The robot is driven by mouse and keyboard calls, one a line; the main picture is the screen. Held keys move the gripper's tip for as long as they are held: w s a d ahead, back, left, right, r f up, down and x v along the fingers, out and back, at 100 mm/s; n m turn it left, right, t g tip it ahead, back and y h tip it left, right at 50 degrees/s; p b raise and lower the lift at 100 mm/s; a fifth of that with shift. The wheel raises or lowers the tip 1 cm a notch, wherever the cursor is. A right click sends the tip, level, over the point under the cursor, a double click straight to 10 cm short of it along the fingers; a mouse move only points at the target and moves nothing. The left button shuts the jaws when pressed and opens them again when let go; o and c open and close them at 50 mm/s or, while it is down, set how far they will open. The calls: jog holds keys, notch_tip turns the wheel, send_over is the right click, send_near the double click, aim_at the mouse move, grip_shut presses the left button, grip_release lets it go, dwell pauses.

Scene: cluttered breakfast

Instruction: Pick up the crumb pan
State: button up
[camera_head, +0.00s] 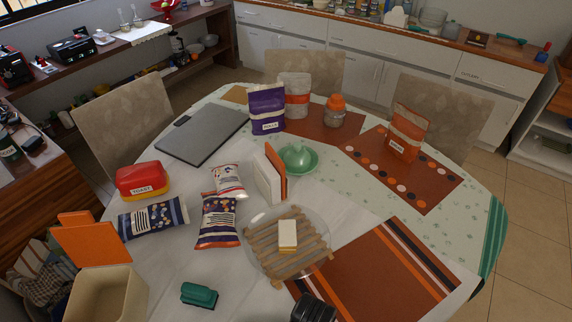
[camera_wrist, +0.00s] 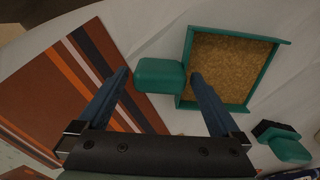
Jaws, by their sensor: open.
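The crumb pan (camera_wrist: 278,70) shows in the wrist view as a square teal-rimmed tray with a brown, grainy inside. Its thick teal handle (camera_wrist: 158,83) points left. My gripper (camera_wrist: 160,75) is open, its two blue fingers on either side of the handle in the picture. The right fingertip overlaps the joint between handle and tray. I cannot tell how far the fingertips are above the handle. In the head view I cannot make out the pan; a dark part of my gripper (camera_head: 313,308) shows at the bottom edge.
A teal and black brush (camera_head: 199,295) lies nearby, also in the wrist view (camera_wrist: 284,143). A wooden slatted board (camera_head: 268,247) holds a pale block. A striped brown mat (camera_head: 385,270) lies to its right. Snack bags (camera_head: 218,222) and a beige bin (camera_head: 110,297) are left.

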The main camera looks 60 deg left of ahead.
jog(key=c, duration=1.3)
notch_tip(320, 180, up, 10)
jog(key=shift+r, duration=0.1)
jog(key=shift+c, duration=0.2)
jog(key=o, duration=1)
jog(key=shift+c, duration=0.2)
grip_shut()
jog(key=w+d+m, duration=0.6)
jog(key=d, duration=0.3)
jog(key=w+d+r+m, duration=0.1)
jog(key=w+d+m, duration=0.4)
jog(key=d+m, duration=0.2)
jog(key=shift+w+d+r, duration=0.25)
jog(key=shift+w+d, duration=0.15)
jog(key=shift+d, duration=0.5)
